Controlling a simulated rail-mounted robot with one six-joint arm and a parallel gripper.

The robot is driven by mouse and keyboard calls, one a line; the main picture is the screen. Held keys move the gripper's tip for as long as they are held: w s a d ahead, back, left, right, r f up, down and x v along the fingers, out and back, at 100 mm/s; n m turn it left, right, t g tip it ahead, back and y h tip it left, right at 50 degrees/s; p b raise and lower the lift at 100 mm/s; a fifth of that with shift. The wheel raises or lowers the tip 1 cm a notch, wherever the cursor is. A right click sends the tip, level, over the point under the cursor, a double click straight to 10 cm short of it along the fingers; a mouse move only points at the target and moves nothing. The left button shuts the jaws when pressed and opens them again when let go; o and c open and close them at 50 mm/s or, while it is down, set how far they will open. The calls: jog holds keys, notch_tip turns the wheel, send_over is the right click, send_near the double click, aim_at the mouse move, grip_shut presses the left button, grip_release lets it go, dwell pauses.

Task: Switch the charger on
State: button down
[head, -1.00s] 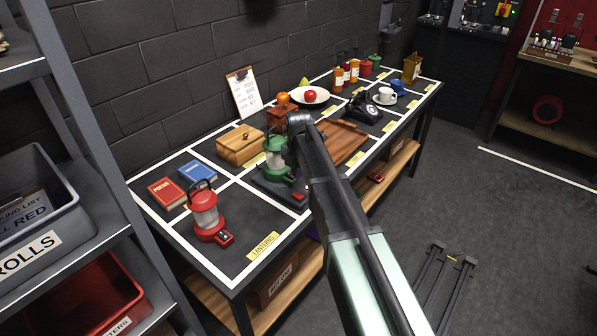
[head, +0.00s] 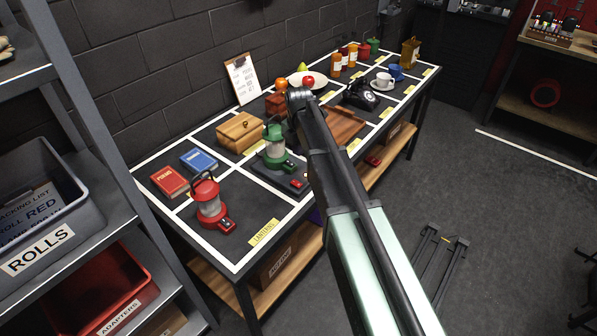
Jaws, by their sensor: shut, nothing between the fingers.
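A green lantern (head: 275,146) stands upright on a low dark pad (head: 268,178), which appears to be the charger. A small red switch (head: 298,184) shows at the pad's front right corner; its position is too small to read. My arm crosses the middle of the view, passing just right of the pad. My gripper is not visible; the arm's far end is seen only as a dark joint above the table.
The black table (head: 236,254) has white dividing lines and yellow labels. Two books (head: 169,181), a wooden box (head: 240,132), a wooden tray (head: 345,127) and a black telephone (head: 361,96) stand on it. A shelf with bins (head: 75,262) is at left. Floor at right is mostly open.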

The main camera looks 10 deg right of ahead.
aim_at(299, 184)
notch_tip(299, 184, down, 14)
jog(key=b, duration=1.4)
jog(key=shift+f, duration=0.1)
